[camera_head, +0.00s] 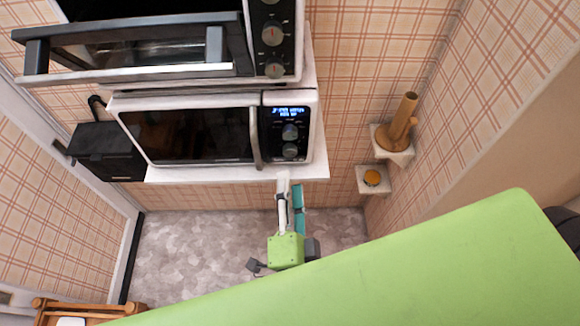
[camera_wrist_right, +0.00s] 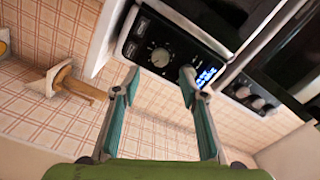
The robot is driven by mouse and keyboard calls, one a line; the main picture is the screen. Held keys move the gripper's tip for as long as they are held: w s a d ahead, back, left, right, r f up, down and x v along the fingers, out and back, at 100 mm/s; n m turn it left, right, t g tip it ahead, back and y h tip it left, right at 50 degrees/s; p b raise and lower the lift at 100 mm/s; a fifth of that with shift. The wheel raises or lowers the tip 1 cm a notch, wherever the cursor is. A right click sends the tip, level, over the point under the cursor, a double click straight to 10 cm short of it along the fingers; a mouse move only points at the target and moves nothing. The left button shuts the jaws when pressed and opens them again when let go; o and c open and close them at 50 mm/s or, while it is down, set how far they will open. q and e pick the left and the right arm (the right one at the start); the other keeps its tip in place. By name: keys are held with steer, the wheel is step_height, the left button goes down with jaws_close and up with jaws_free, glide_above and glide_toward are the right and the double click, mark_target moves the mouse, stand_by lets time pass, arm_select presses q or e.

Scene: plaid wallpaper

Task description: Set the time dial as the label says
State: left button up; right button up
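The white microwave (camera_head: 190,135) has a dark door and a control panel at its right. The panel has a lit blue display (camera_head: 290,112), an upper dial (camera_head: 290,131) and a lower dial (camera_head: 291,150). The display's writing is too small to read. My right gripper (camera_head: 291,185) is below the panel. In the right wrist view, my right gripper (camera_wrist_right: 160,76) is open with its fingers apart, facing the panel. One dial (camera_wrist_right: 160,57) shows just beyond the fingertips; one fingertip partly covers the area beside the display (camera_wrist_right: 207,76). My left gripper is not in view.
An oven with knobs (camera_head: 273,35) is above the microwave, its door partly open. The microwave stands on a white shelf (camera_head: 235,174). A black box (camera_head: 105,150) is at the left. Small wall shelves at the right hold a wooden object (camera_head: 402,118) and an orange item (camera_head: 372,177).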

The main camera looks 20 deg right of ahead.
steer(key=v, duration=0.4)
stand_by(0.5)
